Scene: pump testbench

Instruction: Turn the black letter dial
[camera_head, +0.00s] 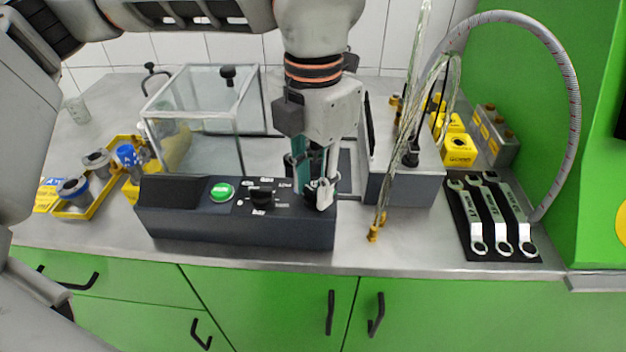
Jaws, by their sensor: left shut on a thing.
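A dark control box (230,232) stands on the bench near the front edge. A black dial (261,194) with white labels around it sits on its sloped top, in plain view. My left gripper (313,190) points down at the right end of the same top, to the right of this dial and apart from it. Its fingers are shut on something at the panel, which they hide. I cannot tell whether that is the letter dial. My right gripper is not in view.
A green button (221,191) is left of the visible dial. A clear tank (195,115) stands behind the box. A grey unit (405,185) with hoses is to the right. Wrenches (493,215) lie on a black mat. A yellow tray (85,207) holds parts at the left.

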